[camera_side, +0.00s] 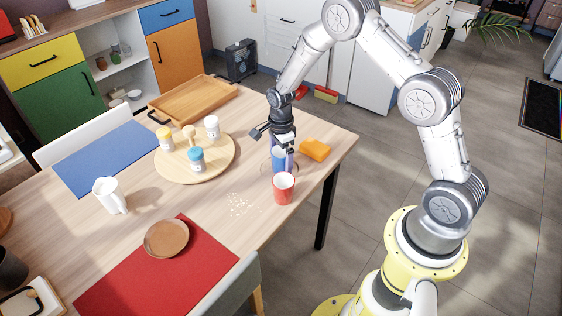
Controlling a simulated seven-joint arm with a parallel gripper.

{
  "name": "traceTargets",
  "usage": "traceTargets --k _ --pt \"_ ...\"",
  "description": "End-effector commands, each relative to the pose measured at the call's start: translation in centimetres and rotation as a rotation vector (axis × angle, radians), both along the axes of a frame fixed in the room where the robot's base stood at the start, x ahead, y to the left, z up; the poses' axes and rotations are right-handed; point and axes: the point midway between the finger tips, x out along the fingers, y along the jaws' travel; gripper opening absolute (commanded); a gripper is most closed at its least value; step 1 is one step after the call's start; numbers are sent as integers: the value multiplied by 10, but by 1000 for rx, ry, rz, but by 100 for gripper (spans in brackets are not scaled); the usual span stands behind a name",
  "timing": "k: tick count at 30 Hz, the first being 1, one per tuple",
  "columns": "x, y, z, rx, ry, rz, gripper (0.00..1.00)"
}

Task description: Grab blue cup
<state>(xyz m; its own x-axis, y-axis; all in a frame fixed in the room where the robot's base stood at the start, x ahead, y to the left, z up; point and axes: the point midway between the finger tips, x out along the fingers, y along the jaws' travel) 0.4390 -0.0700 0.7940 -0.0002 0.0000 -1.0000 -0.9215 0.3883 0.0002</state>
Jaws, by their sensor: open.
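The blue cup (279,160) stands on the wooden table near its right edge. My gripper (284,150) points down at the blue cup, with its fingers at the cup's upper part. The gripper is open, and the fingers partly cover the cup. Whether a finger touches the cup is hard to tell. A red cup (283,189) stands just in front of the blue cup and hides its lower part.
An orange sponge-like block (315,150) lies right of the cups. A round wooden board (221,159) with several small jars is to the left. Crumbs (238,204) lie left of the red cup.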

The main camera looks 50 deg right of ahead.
Motion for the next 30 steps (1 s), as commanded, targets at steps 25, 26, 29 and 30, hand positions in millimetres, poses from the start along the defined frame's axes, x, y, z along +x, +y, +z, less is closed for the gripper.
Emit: traceTargets --k 25,26,29,30 --pt "0 0 -5 0 -1 0 14" --pt "0 0 -5 0 -1 0 14" --pt "0 0 -5 0 -1 0 14" --pt "0 0 -5 0 -1 0 14"
